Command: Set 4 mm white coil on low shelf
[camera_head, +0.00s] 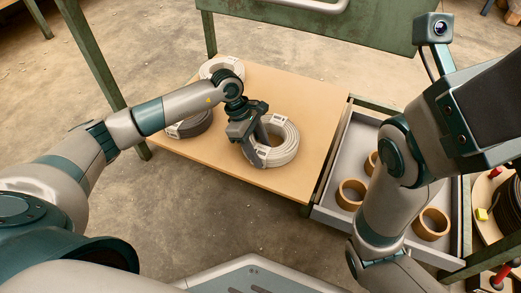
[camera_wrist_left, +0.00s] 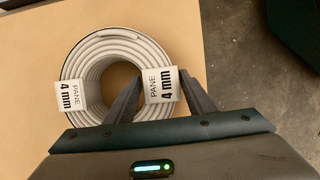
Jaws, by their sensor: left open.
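The 4 mm white coil (camera_head: 287,147) lies flat on a light wooden low shelf (camera_head: 225,165). In the left wrist view the coil (camera_wrist_left: 88,55) carries two white labels reading "PANE 4 mm". My left gripper (camera_head: 262,150) is at the coil from above, with its fingers open. In the wrist view its fingers (camera_wrist_left: 160,82) stand astride the ring's right wall, one at the centre hole and one outside the rim, with a label between them. Whether they touch the coil cannot be told. My right gripper is not clearly visible.
A second pale coil (camera_head: 222,67) and a dark grey coil (camera_head: 190,126) lie on the same board, partly behind my left arm. A grey drawer (camera_head: 327,200) with several tan rings stands at the right. The board's front left is clear.

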